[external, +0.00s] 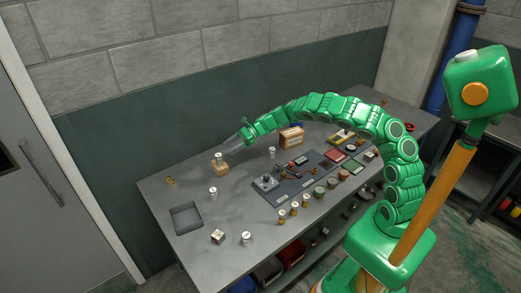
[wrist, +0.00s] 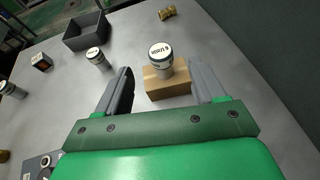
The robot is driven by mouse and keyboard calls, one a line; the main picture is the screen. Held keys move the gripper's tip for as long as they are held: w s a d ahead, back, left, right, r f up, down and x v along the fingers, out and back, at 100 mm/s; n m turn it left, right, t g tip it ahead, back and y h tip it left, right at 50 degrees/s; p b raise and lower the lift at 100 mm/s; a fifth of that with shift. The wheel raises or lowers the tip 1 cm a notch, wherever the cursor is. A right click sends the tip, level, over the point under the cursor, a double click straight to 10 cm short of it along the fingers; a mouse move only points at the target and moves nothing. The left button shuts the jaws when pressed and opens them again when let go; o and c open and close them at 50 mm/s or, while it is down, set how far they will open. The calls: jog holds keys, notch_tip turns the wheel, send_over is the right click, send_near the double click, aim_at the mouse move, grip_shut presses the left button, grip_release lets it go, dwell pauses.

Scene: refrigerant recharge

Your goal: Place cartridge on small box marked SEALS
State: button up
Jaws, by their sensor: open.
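A white cartridge (wrist: 160,60) with dark lettering on its lid stands upright on a small tan box (wrist: 168,88) in the wrist view. In the external view the cartridge (external: 219,158) and box (external: 222,169) are at the left part of the bench. My gripper (wrist: 161,80) is open, one finger on each side of the cartridge and box, with visible gaps. In the external view my gripper (external: 234,142) is just above and right of the cartridge. No marking on the box is readable.
Other white cartridges (external: 213,191) (external: 246,239) stand on the grey bench (external: 185,185). A square grey tray (external: 186,217), a brass fitting (external: 170,180) and a small dark cube (external: 218,237) are nearby. A larger orange-brown box (external: 291,137) stands farther right. Bench around the small box is clear.

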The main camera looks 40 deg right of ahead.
jog(key=shift+v, duration=0.85)
